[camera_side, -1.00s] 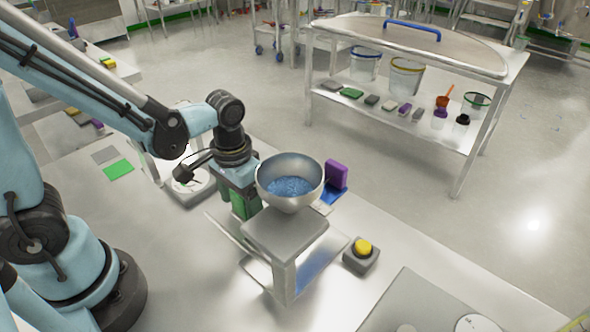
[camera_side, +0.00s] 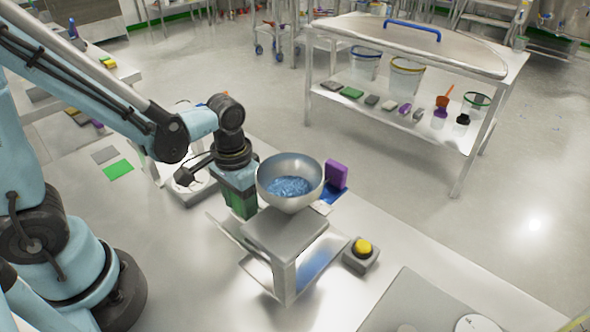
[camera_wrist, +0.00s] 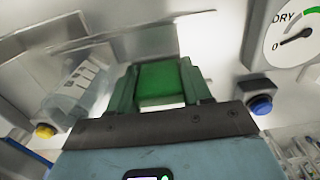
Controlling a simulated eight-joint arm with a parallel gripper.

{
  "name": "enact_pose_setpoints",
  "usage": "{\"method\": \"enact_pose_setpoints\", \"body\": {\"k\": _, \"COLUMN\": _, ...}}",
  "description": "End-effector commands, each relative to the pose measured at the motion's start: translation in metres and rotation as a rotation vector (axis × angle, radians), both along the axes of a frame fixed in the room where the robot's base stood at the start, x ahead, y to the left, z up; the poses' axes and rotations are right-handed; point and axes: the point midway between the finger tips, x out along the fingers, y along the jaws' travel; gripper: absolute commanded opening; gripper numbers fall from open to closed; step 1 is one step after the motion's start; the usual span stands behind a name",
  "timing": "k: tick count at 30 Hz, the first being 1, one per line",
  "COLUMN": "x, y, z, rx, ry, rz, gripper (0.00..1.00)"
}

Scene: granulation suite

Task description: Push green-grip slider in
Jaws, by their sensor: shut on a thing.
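The green grip (camera_wrist: 158,82) of the slider shows in the wrist view as a green block between my two dark green fingers. My gripper (camera_wrist: 160,90) is shut on it. In the side view my gripper (camera_side: 241,206) points down at the left rear of a grey metal stand (camera_side: 287,236), just left of a metal bowl. The rest of the slider and its track are hidden there by the gripper and bowl, so how far in it sits cannot be told.
The metal bowl (camera_side: 290,186) of blue granules stands on the stand, close beside my gripper. A yellow button (camera_side: 362,247) sits to the right, a purple block (camera_side: 336,174) behind. A dial marked DRY (camera_wrist: 293,38) and a blue button (camera_wrist: 261,104) show in the wrist view.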

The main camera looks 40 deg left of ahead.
Motion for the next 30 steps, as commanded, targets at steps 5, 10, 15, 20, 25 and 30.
{"method": "enact_pose_setpoints", "body": {"k": 5, "x": 0.001, "y": -0.013, "z": 0.000, "rx": -0.001, "ry": 0.001, "rz": -0.006, "gripper": 0.00}}
{"method": "enact_pose_setpoints", "body": {"k": 10, "x": 0.001, "y": -0.037, "z": 0.000, "rx": 0.000, "ry": 0.001, "rz": -0.006, "gripper": 0.00}}
{"method": "enact_pose_setpoints", "body": {"k": 15, "x": 0.000, "y": -0.049, "z": 0.000, "rx": -0.001, "ry": 0.000, "rz": -0.002, "gripper": 0.00}}
{"method": "enact_pose_setpoints", "body": {"k": 20, "x": 0.000, "y": -0.050, "z": 0.000, "rx": -0.005, "ry": 0.000, "rz": -0.001, "gripper": 0.00}}
{"method": "enact_pose_setpoints", "body": {"k": 25, "x": 0.001, "y": -0.051, "z": 0.000, "rx": -0.007, "ry": -0.001, "rz": -0.003, "gripper": 0.59}}
{"method": "enact_pose_setpoints", "body": {"k": 30, "x": 0.000, "y": -0.050, "z": 0.000, "rx": -0.004, "ry": -0.001, "rz": -0.001, "gripper": 0.74}}
